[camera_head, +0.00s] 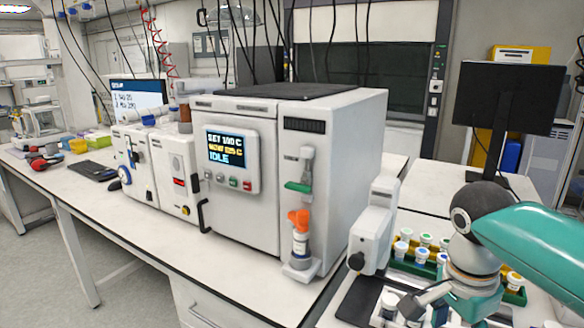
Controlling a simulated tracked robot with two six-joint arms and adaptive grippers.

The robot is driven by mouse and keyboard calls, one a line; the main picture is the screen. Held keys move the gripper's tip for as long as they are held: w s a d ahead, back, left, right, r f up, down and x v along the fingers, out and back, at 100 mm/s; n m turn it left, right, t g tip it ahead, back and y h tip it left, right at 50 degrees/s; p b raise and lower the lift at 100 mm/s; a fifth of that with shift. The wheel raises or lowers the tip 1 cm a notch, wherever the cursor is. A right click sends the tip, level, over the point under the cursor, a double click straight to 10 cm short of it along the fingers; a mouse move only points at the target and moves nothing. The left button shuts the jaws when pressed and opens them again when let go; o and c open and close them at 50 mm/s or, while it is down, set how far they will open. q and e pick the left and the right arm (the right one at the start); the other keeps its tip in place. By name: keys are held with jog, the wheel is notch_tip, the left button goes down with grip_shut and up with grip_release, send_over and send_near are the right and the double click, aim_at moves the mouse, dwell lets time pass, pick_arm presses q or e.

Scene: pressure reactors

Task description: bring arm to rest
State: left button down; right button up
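My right arm comes in from the right edge with a teal link and a dark round joint. My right gripper (418,303) is at the lower right, low over the bench by white vials. Its grey finger parts show only partly, and I cannot tell whether it is open or shut or holds anything. My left arm and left gripper are not in view.
A white reactor (240,165) stands mid-bench; its screen reads IDLE. An orange-capped bottle (300,237) stands at its front corner. Capped vials (422,254) sit in racks beside my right arm, near a small white instrument (372,232). A monitor (508,97) stands behind.

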jog(key=s+a+f+n+g+y+p, duration=0.1)
jog(key=s+f+g, duration=0.2)
jog(key=f, duration=0.8)
jog(key=s+f+n+g+p, duration=0.1)
jog(key=s+f+g, duration=0.2)
jog(key=f, duration=0.9)
jog(key=s+a+f+n+y+p, duration=0.1)
jog(key=s+a+f+n+y, duration=0.15)
jog(key=s+a+f, duration=0.45)
jog(key=s+a+f+n+y+p, duration=0.1)
jog(key=s+a+f+n+y, duration=0.2)
jog(key=s+f, duration=0.5)
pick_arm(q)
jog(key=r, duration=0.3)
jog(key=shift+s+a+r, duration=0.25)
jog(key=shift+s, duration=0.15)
pick_arm(e)
jog(key=w+a+f+n+t+h, duration=0.1)
jog(key=w+a+f+n+t, duration=0.1)
jog(key=w+n+t, duration=0.3)
jog(key=shift+w+f+t, duration=0.5)
jog(key=shift+w+f, duration=0.35)
jog(key=shift+w, duration=0.4)
